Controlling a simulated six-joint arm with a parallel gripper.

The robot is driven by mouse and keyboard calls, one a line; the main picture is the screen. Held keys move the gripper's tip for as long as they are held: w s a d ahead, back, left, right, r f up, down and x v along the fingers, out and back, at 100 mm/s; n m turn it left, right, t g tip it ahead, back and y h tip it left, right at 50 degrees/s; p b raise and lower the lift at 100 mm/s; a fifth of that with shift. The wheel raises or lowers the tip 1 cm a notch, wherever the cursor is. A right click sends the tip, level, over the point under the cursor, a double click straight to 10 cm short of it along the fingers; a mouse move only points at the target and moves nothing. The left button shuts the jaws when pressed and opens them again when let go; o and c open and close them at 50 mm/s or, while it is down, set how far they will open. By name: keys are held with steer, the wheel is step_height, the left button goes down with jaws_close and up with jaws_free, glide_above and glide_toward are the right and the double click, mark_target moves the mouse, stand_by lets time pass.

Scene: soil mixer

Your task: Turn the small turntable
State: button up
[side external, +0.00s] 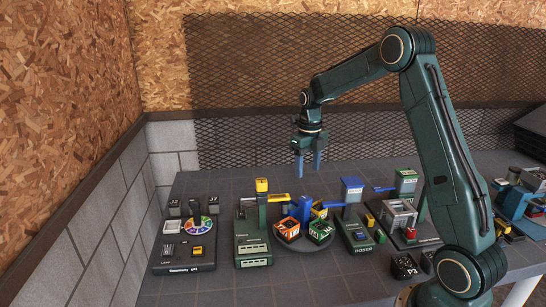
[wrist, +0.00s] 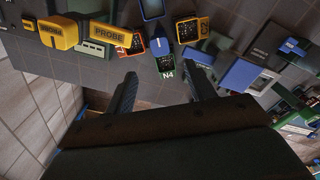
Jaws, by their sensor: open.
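The small turntable (side external: 306,245) is a dark round base on the table, middle of the side external view. It carries an orange-trimmed pot (side external: 286,228), a green-trimmed pot (side external: 320,232) and a yellow-trimmed pot (side external: 320,209), with a blue part (side external: 303,207) above the middle. In the wrist view the green pot marked N4 (wrist: 166,66), the orange pot (wrist: 133,43) and a yellow pot (wrist: 190,28) show near the top. My gripper (side external: 308,172) is open and empty, pointing down, well above and behind the turntable. It also shows in the wrist view (wrist: 161,80).
A green station with a yellow probe (side external: 262,186) stands left of the turntable; its PROBE label (wrist: 110,34) shows in the wrist view. The green doser (side external: 355,232) with a blue hopper (side external: 352,186) stands close on the right. A panel with a coloured dial (side external: 195,226) is far left.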

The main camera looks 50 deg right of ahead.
steer(key=shift+r, duration=1.45)
